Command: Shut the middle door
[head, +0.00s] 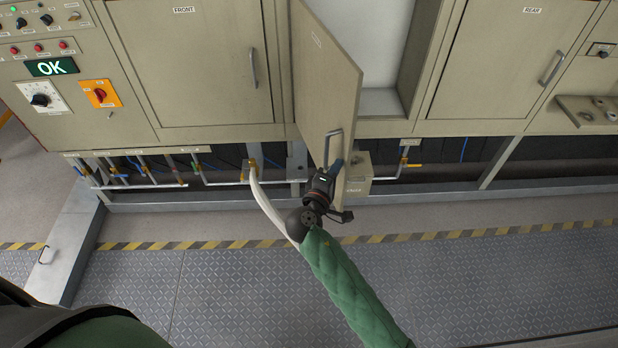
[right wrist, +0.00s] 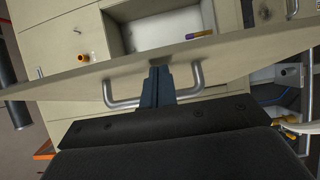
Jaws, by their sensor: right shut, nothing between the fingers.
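The middle door (head: 326,75) is a beige panel standing wide open, swung out from the cabinet front with its hinge edge on the left. Its grey bar handle (head: 333,146) sits near the lower part of the door. It also shows in the right wrist view (right wrist: 122,103). My right gripper (head: 337,168) is at the handle. In the right wrist view its dark fingers (right wrist: 157,84) are shut, empty, and overlap the bar, with tips close to the door face. I cannot tell whether they touch it. My left gripper is out of view.
Behind the door is the open middle compartment (head: 381,100). The front door (head: 200,70) and rear door (head: 510,60) are shut. Pipes and valves (head: 400,163) run below the cabinet, beside a small beige box (head: 359,180). The metal floor (head: 480,280) is clear.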

